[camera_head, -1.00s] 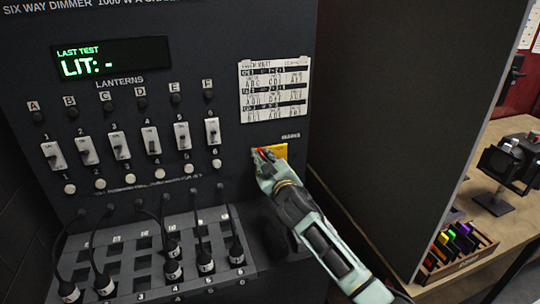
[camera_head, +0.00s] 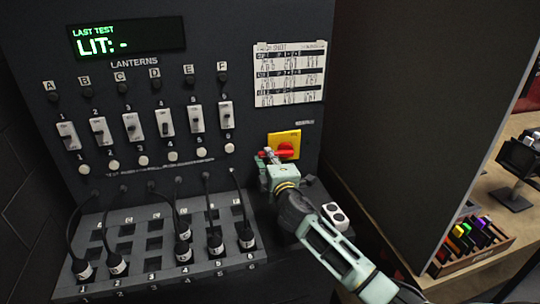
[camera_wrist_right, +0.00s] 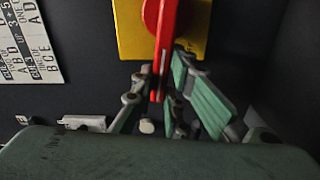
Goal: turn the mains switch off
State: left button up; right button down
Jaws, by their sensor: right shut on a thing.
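The mains switch is a yellow plate (camera_head: 291,137) with a red rotary handle (camera_head: 286,151), low on the right of the dark panel. In the head view the handle points left. My right gripper (camera_head: 267,156) is at the handle's left end, its fingers shut on it. In the right wrist view the red handle (camera_wrist_right: 165,45) runs down from the yellow plate (camera_wrist_right: 130,30) between the fingers of the right gripper (camera_wrist_right: 158,92). The fingers hide part of the handle's end. My left gripper is not in view.
Left of the switch are a row of toggle switches (camera_head: 164,124), round white buttons and a sloped board with plugged cables (camera_head: 215,246). A printed sheet (camera_head: 289,75) is above it. A small white two-button piece (camera_head: 335,215) lies below right. The display (camera_head: 127,39) reads "LIT: -".

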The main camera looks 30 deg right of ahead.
jog(key=shift+a+f+n, duration=0.1)
jog(key=shift+f+n, duration=0.4)
jog(key=shift+n, duration=0.2)
jog(key=c, duration=1.7)
grip_release()
jog(key=shift+s, duration=0.15)
jog(key=v, duration=1.1)
jog(key=shift+s, duration=0.4)
jog(key=shift+f, duration=0.1)
